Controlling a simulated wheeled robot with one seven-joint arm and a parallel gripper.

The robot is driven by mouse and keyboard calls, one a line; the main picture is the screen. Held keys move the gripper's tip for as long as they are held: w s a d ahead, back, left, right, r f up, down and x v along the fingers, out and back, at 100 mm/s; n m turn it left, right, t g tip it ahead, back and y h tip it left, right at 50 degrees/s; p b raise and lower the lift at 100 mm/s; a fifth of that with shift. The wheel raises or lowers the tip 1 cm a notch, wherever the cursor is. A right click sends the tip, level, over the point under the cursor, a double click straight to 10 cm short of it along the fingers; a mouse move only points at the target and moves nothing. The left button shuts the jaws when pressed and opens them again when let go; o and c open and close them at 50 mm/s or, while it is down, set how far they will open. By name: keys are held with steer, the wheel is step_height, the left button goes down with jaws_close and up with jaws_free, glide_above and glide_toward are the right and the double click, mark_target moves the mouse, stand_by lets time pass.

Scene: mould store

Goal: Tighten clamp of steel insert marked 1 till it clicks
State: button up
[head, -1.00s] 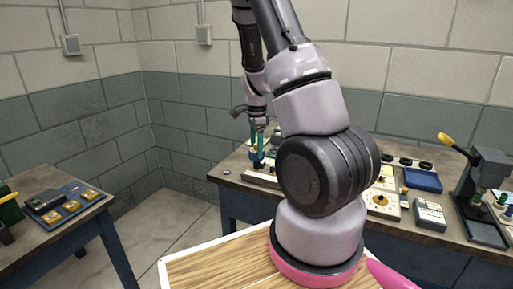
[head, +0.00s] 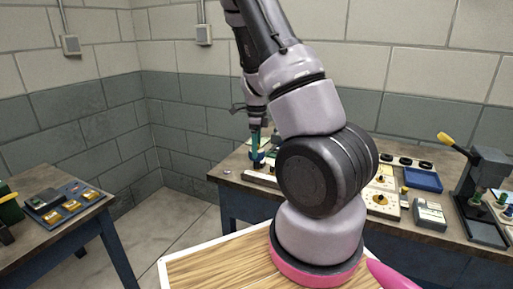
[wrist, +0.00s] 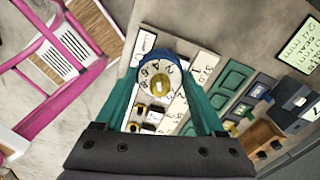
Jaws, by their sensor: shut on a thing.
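My gripper (head: 257,148) is over the left end of the back bench, its teal fingers pointing down. In the wrist view the fingers (wrist: 161,86) close from both sides on a round blue-rimmed dial (wrist: 147,71). The dial has a white face with numbers around a yellow centre. In the head view the blue part (head: 257,158) shows just below the fingers. Small black and yellow pieces (wrist: 151,114) lie on a pale plate below the dial. I cannot make out a steel insert marked 1 or its clamp; the dial and fingers hide what is beneath.
A dark press-like stand with a yellow handle (head: 446,139) and a blue tray (head: 423,179) are on the back bench. A left bench holds a blue board with yellow pieces (head: 72,206). Green panels (wrist: 232,80) lie right of the dial. Bare floor separates the benches.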

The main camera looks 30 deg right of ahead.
steer(key=shift+m, duration=1.6)
steer(key=shift+f+m, duration=0.1)
steer(key=shift+m, duration=0.7)
